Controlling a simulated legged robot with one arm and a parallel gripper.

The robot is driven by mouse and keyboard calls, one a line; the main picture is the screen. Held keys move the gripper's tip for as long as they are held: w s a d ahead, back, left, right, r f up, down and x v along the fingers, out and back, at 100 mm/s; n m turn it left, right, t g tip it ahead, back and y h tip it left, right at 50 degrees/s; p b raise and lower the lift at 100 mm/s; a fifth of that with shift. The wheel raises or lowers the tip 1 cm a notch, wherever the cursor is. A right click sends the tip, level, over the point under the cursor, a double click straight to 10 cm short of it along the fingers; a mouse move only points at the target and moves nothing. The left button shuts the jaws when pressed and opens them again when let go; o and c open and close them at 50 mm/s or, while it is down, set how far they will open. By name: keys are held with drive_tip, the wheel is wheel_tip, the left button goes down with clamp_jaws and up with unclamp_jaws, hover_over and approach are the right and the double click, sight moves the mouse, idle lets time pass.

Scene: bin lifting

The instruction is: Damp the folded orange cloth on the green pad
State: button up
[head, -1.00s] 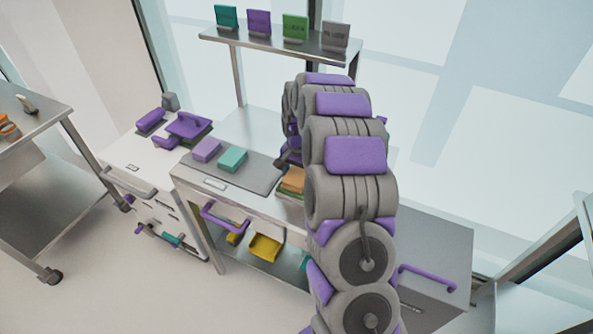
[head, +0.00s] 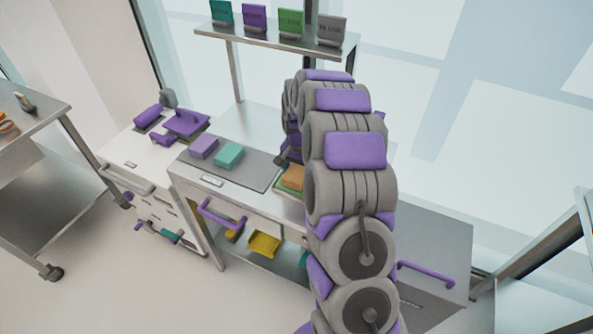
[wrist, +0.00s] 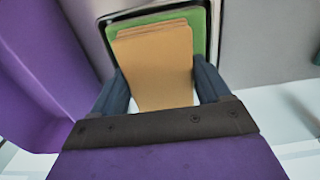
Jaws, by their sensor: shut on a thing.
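The folded orange cloth (wrist: 155,62) lies between the two dark fingers of my gripper (wrist: 162,92) in the wrist view, and the gripper is shut on it. Behind the cloth is the green pad (wrist: 198,24), framed by a dark rim. I cannot tell whether the cloth touches the pad or is held just above it. In the head view the cloth (head: 293,176) shows at the left of my arm, over the green pad (head: 283,190). My arm hides the gripper there.
A purple block (head: 203,146) and a teal block (head: 229,155) sit on a grey mat (head: 256,172) left of the pad. A shelf (head: 270,39) with several coloured signs stands behind. A yellow bin (head: 264,244) is below the counter. A white cart (head: 128,165) stands left.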

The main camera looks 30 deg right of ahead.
sight(297, 171)
drive_tip(key=shift+a+f, duration=0.25)
drive_tip(key=shift+a, duration=0.1)
drive_tip(key=shift+d+f, duration=0.1)
drive_tip(key=shift+d, duration=0.15)
idle(0.3)
drive_tip(key=shift+a, duration=0.1)
drive_tip(key=shift+r+p, duration=1.45)
drive_tip(key=shift+r, duration=2.1)
